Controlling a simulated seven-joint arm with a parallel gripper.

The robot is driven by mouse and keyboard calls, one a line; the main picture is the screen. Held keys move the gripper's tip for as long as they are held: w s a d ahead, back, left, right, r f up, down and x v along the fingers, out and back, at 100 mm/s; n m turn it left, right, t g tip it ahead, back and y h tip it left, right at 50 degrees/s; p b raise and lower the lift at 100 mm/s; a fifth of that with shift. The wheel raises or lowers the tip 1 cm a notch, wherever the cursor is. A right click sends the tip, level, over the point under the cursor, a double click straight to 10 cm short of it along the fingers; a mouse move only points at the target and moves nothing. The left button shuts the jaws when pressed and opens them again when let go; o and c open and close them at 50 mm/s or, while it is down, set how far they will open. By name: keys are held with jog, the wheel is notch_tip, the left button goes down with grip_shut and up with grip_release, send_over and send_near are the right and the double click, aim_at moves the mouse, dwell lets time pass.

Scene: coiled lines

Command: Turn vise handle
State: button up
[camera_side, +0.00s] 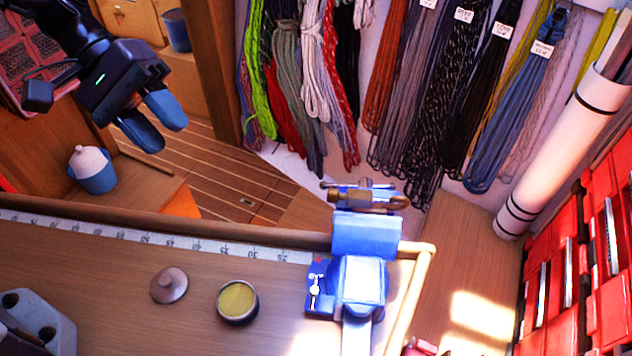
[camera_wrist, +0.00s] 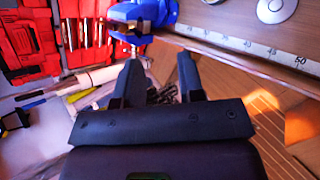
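The blue vise (camera_side: 366,235) is mounted at the right end of the wooden workbench (camera_side: 120,265). Its brownish metal screw and handle (camera_side: 368,198) stick out past the bench's far edge. In the wrist view the vise (camera_wrist: 152,12) is at the top, partly cut off, with its handle (camera_wrist: 130,36) just beyond my left finger. My gripper (camera_side: 167,135) is at the upper left of the side view, well apart from the vise. In the wrist view my gripper (camera_wrist: 158,68) has its two fingers spread with nothing between them.
An open round tin (camera_side: 237,301) and a round lid (camera_side: 169,286) lie on the bench beside a measuring strip (camera_side: 150,238). Coiled ropes (camera_side: 420,90) hang behind the vise. Red drawers (camera_side: 590,260) and a white tube (camera_side: 565,150) stand at the right.

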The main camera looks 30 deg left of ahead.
jog(key=w+d+f+n+t+h, duration=0.2)
jog(key=w+d+f+n+h, duration=0.4)
jog(key=f, duration=0.3)
jog(key=n+t+h, duration=0.1)
jog(key=n+t, duration=0.5)
jog(key=n, duration=0.2)
send_near(336, 184)
jog(key=x, duration=1)
jog(key=shift+f, duration=0.2)
grip_shut()
